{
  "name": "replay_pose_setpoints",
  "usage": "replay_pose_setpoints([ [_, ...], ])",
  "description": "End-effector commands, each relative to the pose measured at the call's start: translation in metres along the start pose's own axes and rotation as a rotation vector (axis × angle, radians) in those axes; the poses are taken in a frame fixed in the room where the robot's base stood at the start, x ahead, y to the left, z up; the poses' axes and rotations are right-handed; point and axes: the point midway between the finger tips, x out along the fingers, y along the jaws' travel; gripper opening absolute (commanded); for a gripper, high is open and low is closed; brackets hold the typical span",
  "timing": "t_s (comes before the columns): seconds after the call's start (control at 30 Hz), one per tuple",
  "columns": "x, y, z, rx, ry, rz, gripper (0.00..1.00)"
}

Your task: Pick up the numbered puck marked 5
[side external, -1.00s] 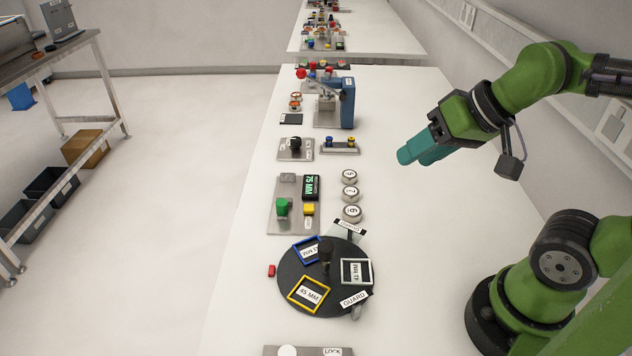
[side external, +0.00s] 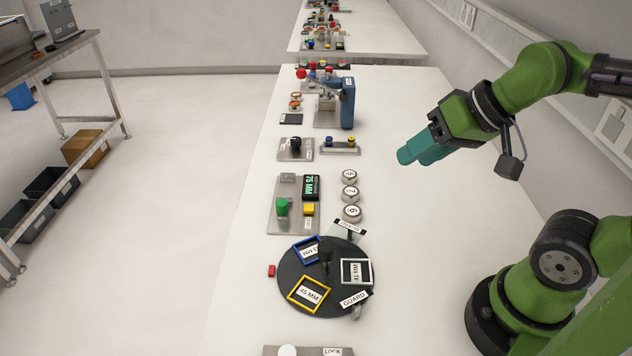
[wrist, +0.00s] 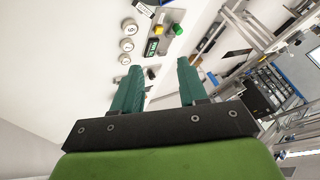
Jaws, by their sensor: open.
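Three round white-topped pucks with dark numbers stand in a row on the white bench in the side external view: a far one (side external: 349,176), a middle one (side external: 350,192) and a near one (side external: 352,212). The numbers are small and turned, so I cannot tell surely which is marked 5. The wrist view also shows them at upper left, one of them larger (wrist: 130,28). My gripper (side external: 416,156) is raised above the bench, right of the pucks and apart from them. Its two teal fingers (wrist: 158,68) are spread with nothing between them.
Left of the pucks is a panel with a green knob (side external: 282,207), a yellow button and a display (side external: 311,186). A dark turntable (side external: 326,301) with framed labels stands in front. A blue device (side external: 347,103) is farther back. The bench right of the pucks is clear.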

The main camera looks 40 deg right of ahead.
Motion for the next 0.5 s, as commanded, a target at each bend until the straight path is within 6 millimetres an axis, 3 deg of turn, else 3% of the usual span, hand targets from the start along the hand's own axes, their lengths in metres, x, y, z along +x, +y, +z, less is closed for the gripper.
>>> replay_pose_setpoints([
  [0.07,0.0,0.0,0.0,0.0,0.0,0.0,0.43],
  [0.17,0.0,0.0,0.0,0.0,0.0,0.0,0.56],
  [0.5,0.0001,0.0002,-0.0005,-0.051,-0.007,0.024,0.56],
])
